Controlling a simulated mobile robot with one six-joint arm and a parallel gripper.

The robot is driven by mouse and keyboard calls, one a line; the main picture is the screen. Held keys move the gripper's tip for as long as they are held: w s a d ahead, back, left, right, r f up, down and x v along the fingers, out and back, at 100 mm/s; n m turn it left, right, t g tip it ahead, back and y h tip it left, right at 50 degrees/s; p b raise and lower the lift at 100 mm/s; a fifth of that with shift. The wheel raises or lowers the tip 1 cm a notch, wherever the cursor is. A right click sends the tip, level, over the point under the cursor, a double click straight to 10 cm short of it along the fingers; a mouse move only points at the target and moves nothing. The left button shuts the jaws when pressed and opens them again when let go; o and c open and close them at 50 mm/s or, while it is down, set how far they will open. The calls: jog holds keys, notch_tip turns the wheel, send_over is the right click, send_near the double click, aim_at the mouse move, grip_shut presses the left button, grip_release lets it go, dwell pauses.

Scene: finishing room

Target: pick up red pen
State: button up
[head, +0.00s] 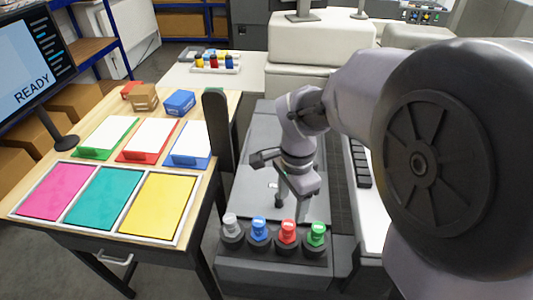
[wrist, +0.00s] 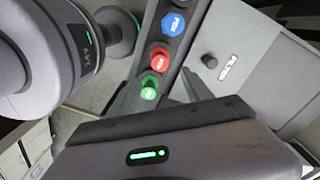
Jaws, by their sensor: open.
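The red pen (head: 287,231) stands upright in a dark holder (head: 240,243) at the front of the grey machine top, between a blue pen (head: 259,228) and a green pen (head: 317,234). A grey pen (head: 231,226) is at the left end. The wrist view also shows the red pen (wrist: 159,59), with the blue one above and the green one below. My gripper (head: 268,180) is open and empty, above the grey surface behind the pens and apart from them.
A dark upright post (head: 217,132) stands left of my gripper. The wooden table (head: 228,150) at left holds pink, teal and yellow trays, papers on coloured stands and small boxes.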

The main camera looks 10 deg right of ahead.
aim_at(289, 224)
notch_tip(289, 224, down, 12)
jog(key=b, duration=0.3)
jog(key=shift+r, duration=0.25)
jog(key=shift+c, duration=0.2)
grip_shut()
